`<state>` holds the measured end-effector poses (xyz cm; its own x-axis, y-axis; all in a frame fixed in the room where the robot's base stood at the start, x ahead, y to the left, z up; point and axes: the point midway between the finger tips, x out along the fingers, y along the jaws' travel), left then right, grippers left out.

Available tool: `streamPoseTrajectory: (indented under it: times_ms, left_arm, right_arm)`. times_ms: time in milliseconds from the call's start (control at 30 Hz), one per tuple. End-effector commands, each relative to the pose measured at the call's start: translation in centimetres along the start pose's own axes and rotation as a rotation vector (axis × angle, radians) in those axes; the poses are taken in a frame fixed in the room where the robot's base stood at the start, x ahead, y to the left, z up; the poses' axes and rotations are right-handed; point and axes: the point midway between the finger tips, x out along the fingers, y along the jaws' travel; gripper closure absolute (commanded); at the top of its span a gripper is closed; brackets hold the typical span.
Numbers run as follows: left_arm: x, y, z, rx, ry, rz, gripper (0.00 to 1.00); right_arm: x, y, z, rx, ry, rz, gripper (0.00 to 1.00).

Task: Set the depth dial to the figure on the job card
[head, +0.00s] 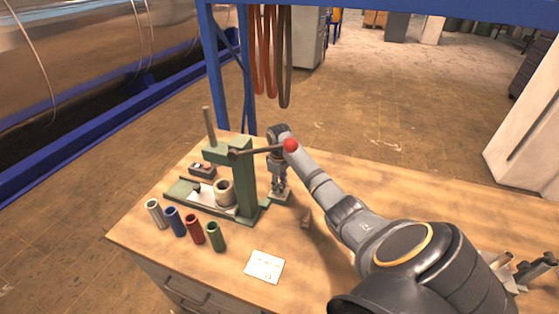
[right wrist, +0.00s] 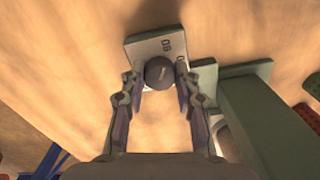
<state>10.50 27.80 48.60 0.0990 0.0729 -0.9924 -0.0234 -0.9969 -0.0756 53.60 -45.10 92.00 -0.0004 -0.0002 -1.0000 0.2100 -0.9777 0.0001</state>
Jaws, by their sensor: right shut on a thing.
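The depth dial is a dark round knob (right wrist: 160,72) on a pale plate (right wrist: 136,50) with a green edge, seen in the right wrist view. Dark figures are printed around the knob; I cannot read the setting surely. My right gripper (right wrist: 160,84) points down and is shut on the knob, one finger on each side. In the head view this gripper (head: 279,188) is over the small dial plate (head: 280,198), right of the green press (head: 243,180). The white job card (head: 265,266) lies flat at the front of the bench; its writing is too small to read.
The press lever with its red ball (head: 290,145) sticks out close to my right wrist. Grey, blue, red and green (head: 215,237) sleeves stand in front of the press. The bench's back right (head: 420,190) is clear.

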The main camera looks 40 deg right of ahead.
Motion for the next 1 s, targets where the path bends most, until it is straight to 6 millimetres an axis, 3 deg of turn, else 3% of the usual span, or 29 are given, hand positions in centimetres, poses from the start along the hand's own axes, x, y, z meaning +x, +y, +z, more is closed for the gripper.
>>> streamPoseTrajectory:
  times_ms: [367, 700, 1000]
  left_arm:
    - [-3.4, -0.3, -0.4, 0.000, 0.001, 0.000, 0.60]
    - [-7.6, -0.6, -0.8, 0.000, 0.002, 0.000, 0.60]
    - [-10.0, -0.8, -1.1, 0.000, 0.002, -0.001, 0.60]
  right_arm:
    - [-0.7, 0.0, 0.0, 0.161, 0.000, -0.002, 1.00]
    - [-0.7, 0.0, -0.1, 0.474, 0.000, -0.002, 1.00]
    - [-0.5, 0.0, -0.1, 0.744, 0.001, -0.001, 1.00]
